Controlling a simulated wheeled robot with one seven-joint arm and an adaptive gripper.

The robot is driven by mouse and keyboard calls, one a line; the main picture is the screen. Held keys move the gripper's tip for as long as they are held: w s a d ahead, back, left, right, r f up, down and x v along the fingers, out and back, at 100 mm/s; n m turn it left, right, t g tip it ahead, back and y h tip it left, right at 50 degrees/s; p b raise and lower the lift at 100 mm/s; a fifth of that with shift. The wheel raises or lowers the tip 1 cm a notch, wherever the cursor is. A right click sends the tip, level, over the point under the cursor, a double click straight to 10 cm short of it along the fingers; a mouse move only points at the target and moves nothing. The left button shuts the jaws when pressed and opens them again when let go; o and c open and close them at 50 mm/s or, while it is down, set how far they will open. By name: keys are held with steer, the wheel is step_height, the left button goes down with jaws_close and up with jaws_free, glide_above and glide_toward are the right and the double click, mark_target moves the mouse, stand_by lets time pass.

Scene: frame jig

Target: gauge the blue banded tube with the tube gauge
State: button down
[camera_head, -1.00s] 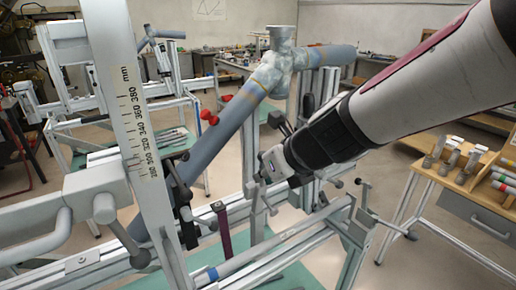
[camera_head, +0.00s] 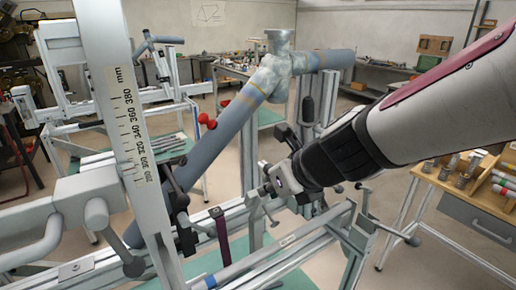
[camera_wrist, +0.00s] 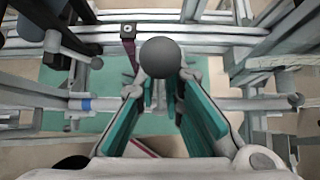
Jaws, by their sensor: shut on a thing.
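The blue banded tube (camera_head: 265,254) is a pale grey tube lying along the lower jig rail, its blue band near the left end. It also shows in the wrist view (camera_wrist: 235,105), crossing behind my fingers, with the blue band at the left. My gripper (camera_head: 268,188) is above the rails, beyond the tube's middle. In the wrist view my teal-padded fingers (camera_wrist: 160,92) are closed on what looks like a grey piece with a dark round knob (camera_wrist: 165,57). Its lower part is hidden. I cannot tell whether this is the tube gauge.
An upright mm scale (camera_head: 127,125) stands close at the left. A thick grey-blue frame tube (camera_head: 225,128) rises behind my gripper. A purple strip (camera_head: 223,237) hangs at the rail. Ball-ended clamp levers (camera_head: 395,233) stick out nearby. A wooden bench (camera_head: 436,176) stands at the right.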

steer(key=shift+s+d+f+b, duration=0.45)
steer(key=shift+s+d+f, duration=0.15)
steer(key=shift+s, duration=0.2)
